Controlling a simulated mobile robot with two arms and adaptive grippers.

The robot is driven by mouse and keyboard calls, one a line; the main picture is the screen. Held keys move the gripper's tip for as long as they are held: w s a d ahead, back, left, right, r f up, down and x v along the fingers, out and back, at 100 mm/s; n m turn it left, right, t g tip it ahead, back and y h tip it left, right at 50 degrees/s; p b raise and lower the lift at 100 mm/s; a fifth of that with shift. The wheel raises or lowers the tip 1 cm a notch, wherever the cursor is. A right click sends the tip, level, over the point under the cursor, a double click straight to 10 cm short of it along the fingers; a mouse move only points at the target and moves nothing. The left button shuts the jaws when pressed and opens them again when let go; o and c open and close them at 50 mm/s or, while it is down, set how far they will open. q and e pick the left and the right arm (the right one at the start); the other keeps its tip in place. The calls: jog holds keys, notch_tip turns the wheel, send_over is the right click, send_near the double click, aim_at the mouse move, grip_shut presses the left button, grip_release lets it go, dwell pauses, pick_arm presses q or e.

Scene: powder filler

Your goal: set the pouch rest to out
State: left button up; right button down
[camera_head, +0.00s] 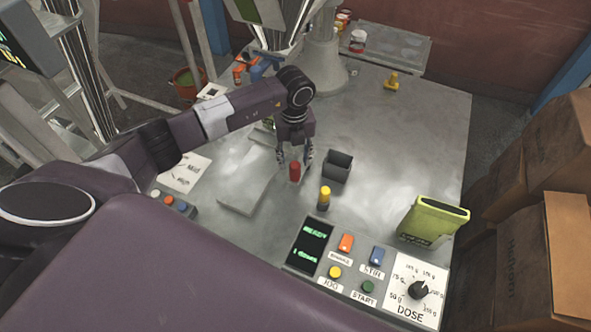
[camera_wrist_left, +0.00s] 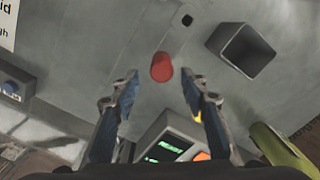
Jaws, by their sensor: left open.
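A red knob (camera_head: 295,172) stands on the grey metal worktop, left of a small dark open box (camera_head: 338,166). I take it as the pouch rest's handle, but its lower part and slide are hard to make out. My left gripper (camera_head: 294,157) points down just above and behind the knob. In the left wrist view the gripper (camera_wrist_left: 160,78) is open, and the red knob (camera_wrist_left: 161,67) shows between and slightly beyond its fingertips, with gaps on both sides. A small dark square hole (camera_wrist_left: 187,20) lies beyond the knob. My right gripper is out of view.
A yellow-topped knob (camera_head: 324,195) stands in front of the box. The control panel (camera_head: 309,246) with buttons and the dose dial (camera_head: 418,290) lies at the front. A green pouch (camera_head: 432,222) stands at the right. The back right worktop is mostly clear.

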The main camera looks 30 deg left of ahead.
aim_at(295, 165)
pick_arm(q)
notch_tip(295, 165, down, 4)
jog(key=shift+w+r+b, duration=0.15)
jog(key=shift+r+b, duration=0.05)
jog(key=shift+b, duration=0.7)
jog(key=shift+f+b, duration=0.7)
jog(key=shift+f, duration=0.2)
jog(key=c, duration=1)
grip_shut()
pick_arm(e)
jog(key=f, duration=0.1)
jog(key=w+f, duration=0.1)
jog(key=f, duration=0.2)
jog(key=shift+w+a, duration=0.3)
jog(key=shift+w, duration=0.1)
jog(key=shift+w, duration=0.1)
